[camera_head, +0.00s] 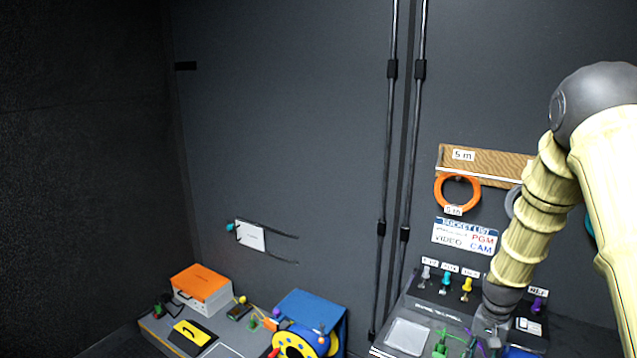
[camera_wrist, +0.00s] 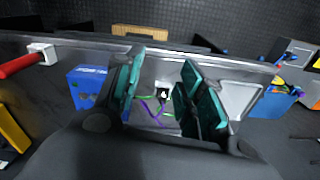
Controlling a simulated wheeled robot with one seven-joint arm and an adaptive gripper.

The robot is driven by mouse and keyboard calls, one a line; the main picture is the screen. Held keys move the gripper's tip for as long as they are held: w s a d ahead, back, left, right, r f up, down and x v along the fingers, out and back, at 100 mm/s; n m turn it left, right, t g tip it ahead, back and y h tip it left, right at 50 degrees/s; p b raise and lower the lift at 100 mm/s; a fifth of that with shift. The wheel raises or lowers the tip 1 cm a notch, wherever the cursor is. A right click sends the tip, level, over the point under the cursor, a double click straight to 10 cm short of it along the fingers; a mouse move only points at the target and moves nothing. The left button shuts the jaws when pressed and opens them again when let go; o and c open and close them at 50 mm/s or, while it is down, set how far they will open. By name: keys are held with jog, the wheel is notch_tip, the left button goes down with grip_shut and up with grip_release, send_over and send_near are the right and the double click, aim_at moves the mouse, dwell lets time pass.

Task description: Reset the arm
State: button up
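My arm comes in from the right in the head view and reaches down to the bench at the lower right. My gripper (camera_head: 489,328) is low over that bench and partly cut off from clear view by the arm. In the wrist view, the two dark teal fingers of my gripper (camera_wrist: 163,88) stand apart, with no object held between them. Beyond the gap lie green and purple cables (camera_wrist: 153,108) and a small black-and-white piece (camera_wrist: 164,93) in a pale tray. I cannot tell whether the fingers touch anything.
Coloured connectors (camera_head: 445,284) stand on a panel beside the gripper. An orange cable ring (camera_head: 439,192) hangs on the wall above a sign (camera_head: 465,236). An orange-topped box (camera_head: 203,284) and a blue box (camera_head: 318,303) stand at lower left. The wall space at upper left is clear.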

jog(key=s+a+f+n+b, duration=0.2)
jog(key=s+a+f, duration=0.2)
jog(key=s+f, duration=0.45)
jog(key=s+a+f+n+b, duration=0.1)
jog(key=s+a+f, duration=0.45)
jog(key=f, duration=0.55)
jog(key=s+a+f+n+b, duration=0.1)
jog(key=s+a+f, duration=0.2)
jog(key=s, duration=0.5)
jog(key=s+a+f+n+b, duration=0.1)
jog(key=s+a+f+n, duration=0.1)
jog(key=s, duration=0.6)
jog(key=s+a+f+n+b, duration=0.1)
jog(key=s+a+f, duration=0.3)
jog(key=s, duration=0.4)
jog(key=shift+a+f+n+b, duration=0.2)
jog(key=shift+a+n+b, duration=0.2)
jog(key=shift+a, duration=0.1)
